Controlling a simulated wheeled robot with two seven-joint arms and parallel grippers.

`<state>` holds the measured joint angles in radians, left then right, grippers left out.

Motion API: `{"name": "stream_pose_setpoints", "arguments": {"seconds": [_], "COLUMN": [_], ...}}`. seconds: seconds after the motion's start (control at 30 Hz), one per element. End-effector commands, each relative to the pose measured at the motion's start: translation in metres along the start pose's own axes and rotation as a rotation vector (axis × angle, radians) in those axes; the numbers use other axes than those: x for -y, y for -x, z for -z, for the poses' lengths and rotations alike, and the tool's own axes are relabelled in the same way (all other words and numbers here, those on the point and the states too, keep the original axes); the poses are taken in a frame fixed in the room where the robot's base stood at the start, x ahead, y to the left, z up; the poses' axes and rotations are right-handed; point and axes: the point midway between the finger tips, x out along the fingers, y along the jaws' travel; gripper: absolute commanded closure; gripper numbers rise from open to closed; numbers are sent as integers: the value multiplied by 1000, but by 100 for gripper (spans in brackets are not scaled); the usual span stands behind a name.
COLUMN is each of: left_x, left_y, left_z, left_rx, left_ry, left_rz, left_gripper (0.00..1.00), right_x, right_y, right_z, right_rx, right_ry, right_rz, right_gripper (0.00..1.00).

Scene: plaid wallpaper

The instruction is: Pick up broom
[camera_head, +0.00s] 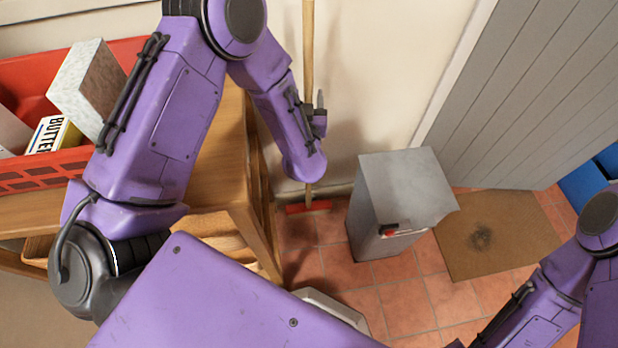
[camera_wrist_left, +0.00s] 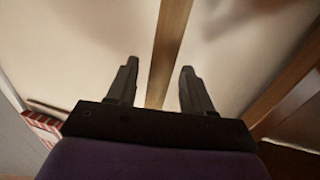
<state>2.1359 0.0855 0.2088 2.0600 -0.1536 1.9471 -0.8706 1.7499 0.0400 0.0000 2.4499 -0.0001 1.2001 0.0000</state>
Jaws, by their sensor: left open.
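The broom (camera_head: 308,50) stands upright against the pale wall, with a long wooden handle and a red head (camera_head: 308,207) on the tiled floor. My left gripper (camera_head: 319,112) is at the handle's lower part, and my wrist hides part of the handle there. In the left wrist view the handle (camera_wrist_left: 168,50) runs between the two dark fingers of my left gripper (camera_wrist_left: 158,85). The fingers are open, with a gap on each side of the handle. My right arm shows at the lower right, but its gripper is out of view.
A grey metal box (camera_head: 400,185) stands on the floor right of the broom. A wooden table (camera_head: 215,150) with a red crate (camera_head: 45,172) is at the left. A brown mat (camera_head: 500,235) lies before a grey panelled door (camera_head: 530,90). Blue boxes (camera_head: 585,185) are at the right edge.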

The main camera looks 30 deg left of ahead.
Motion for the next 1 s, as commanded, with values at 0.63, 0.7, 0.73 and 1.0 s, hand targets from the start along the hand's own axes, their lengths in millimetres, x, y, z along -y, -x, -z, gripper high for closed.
{"name": "stream_pose_setpoints", "arguments": {"seconds": [0.63,0.7,0.73,1.0], "left_x": [-1,-1,-2,-5], "left_y": [-5,-5,-4,0], "left_z": [0,1,2,30], "left_rx": [-1,-1,-1,-3], "left_ry": [0,0,0,-1], "left_rz": [-1,-1,-2,-2], "left_gripper": [100,100,100,100], "right_x": [0,0,0,-2], "right_y": [0,1,2,26], "right_z": [0,0,1,11], "right_rx": [0,0,0,0], "right_ry": [0,0,0,0], "right_rz": [0,0,0,0], "right_gripper": [52,52,52,52]}}
